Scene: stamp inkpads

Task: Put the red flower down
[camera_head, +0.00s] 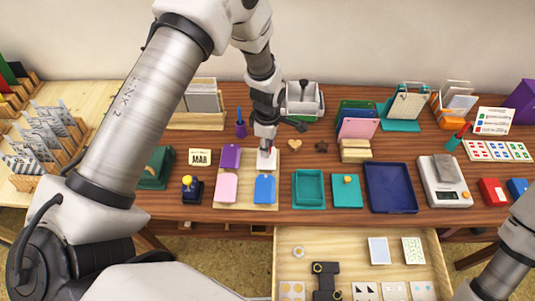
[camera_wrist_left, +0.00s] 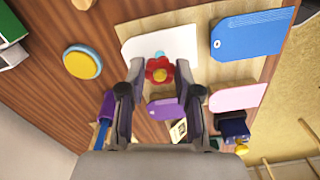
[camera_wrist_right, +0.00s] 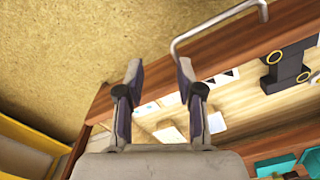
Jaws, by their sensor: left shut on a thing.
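The red flower (camera_wrist_left: 159,70) has a yellow centre and sits between the fingertips of my left gripper (camera_wrist_left: 159,72), which is shut on it. In the head view my left gripper (camera_head: 266,147) is low over the white card (camera_head: 267,160) on the pale wooden board. The flower is almost hidden there. The white card also shows beyond the flower in the left wrist view (camera_wrist_left: 180,42). I cannot tell whether flower and card touch. My right gripper (camera_wrist_right: 160,72) is open and empty, above the front of the open drawer.
Purple (camera_head: 231,157), pink (camera_head: 226,187) and blue (camera_head: 264,189) cards share the board (camera_head: 246,200). Teal trays (camera_head: 309,203) and a navy tray (camera_head: 391,208) lie to the right. The open drawer (camera_head: 345,240) juts out in front. A wooden heart and a star lie behind.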

